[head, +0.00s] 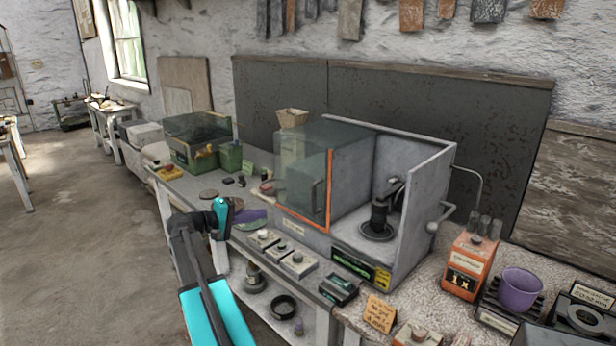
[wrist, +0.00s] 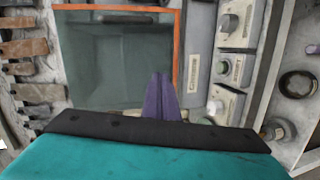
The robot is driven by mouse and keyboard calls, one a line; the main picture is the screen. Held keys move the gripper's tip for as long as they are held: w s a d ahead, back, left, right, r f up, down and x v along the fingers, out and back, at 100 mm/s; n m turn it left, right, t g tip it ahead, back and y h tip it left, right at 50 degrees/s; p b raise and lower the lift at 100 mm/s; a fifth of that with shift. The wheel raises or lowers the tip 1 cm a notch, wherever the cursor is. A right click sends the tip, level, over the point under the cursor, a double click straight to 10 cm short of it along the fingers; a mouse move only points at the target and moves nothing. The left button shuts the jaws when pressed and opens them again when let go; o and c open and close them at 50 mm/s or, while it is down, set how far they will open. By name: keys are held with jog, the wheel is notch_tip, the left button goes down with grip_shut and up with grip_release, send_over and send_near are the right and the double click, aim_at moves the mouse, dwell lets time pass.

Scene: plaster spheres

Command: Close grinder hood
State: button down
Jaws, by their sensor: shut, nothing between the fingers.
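The grinder hood (head: 300,180) is a see-through grey-green box with an orange front edge. It stands to the left, off the grinder (head: 379,215), which sits uncovered in a grey open-fronted housing (head: 420,200). In the wrist view the hood's clear panel (wrist: 110,65) with its orange frame fills the upper left. My gripper (head: 262,213) is at the bench front, left of the hood's orange edge. Its purple fingers (wrist: 161,92) are together and empty, overlapping the panel's lower right in the wrist view. I cannot tell whether they touch it.
Small control boxes (head: 298,264) line the bench front below the hood. An orange box (head: 470,264) and a purple cup (head: 519,290) stand at the right. A green glass-topped case (head: 197,141) is at the far left. The floor at left is open.

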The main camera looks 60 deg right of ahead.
aim_at(318, 178)
jog(key=s+d+r+m+g, duration=0.1)
jog(key=s+d+r, duration=0.1)
jog(key=r, duration=0.4)
jog(key=s+d+r+m+g+h, duration=0.1)
jog(key=s+d+r, duration=0.1)
jog(key=r, duration=0.4)
jog(key=shift+p, duration=0.4)
jog(key=shift+d, duration=0.1)
jog(key=p+x, duration=0.3)
jog(key=x, duration=0.6)
jog(key=shift+s+d+r+p, duration=0.1)
jog(key=shift+s+d+p, duration=0.1)
jog(key=shift+p, duration=0.15)
jog(key=shift+s+a+f+p, duration=0.2)
jog(key=shift+s+p, duration=0.1)
jog(key=shift+s, duration=0.35)
jog(key=shift+s+a+f+p, duration=0.15)
jog(key=shift+s+p, duration=0.2)
jog(key=shift+s, duration=0.3)
jog(key=shift+s+a+f+p, duration=0.2)
jog(key=shift+s+p, duration=0.1)
jog(key=shift+s, duration=0.35)
